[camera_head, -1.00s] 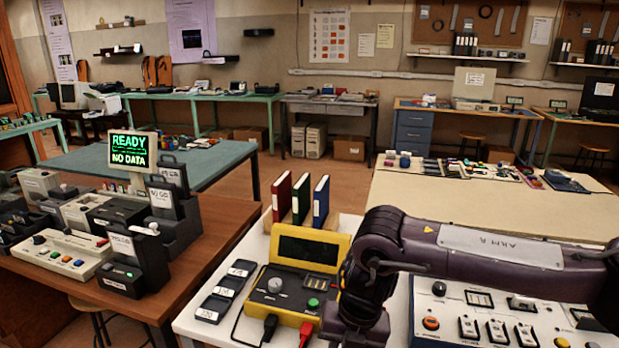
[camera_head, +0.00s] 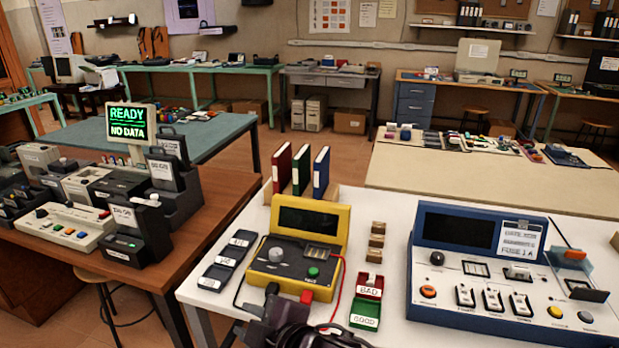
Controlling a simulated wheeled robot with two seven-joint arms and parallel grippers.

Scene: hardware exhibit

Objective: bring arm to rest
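My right gripper (camera_head: 268,322) shows as a dark shape at the bottom edge of the head view, in front of the yellow meter (camera_head: 328,232). Its fingers are too dark and cut off to tell whether they are open or shut. My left gripper is out of view. The yellow meter has a dark screen, a grey knob and a green button. Black and red plugs sit at its front edge, and a red lead runs along its right side.
On the white table, a red BAD tray (camera_head: 370,285), a green GOOD tray (camera_head: 365,315) and small wooden blocks (camera_head: 376,241) stand between the meter and a blue console (camera_head: 425,290). Small dark trays (camera_head: 227,262) lie left of the meter. Three binders (camera_head: 302,170) stand behind.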

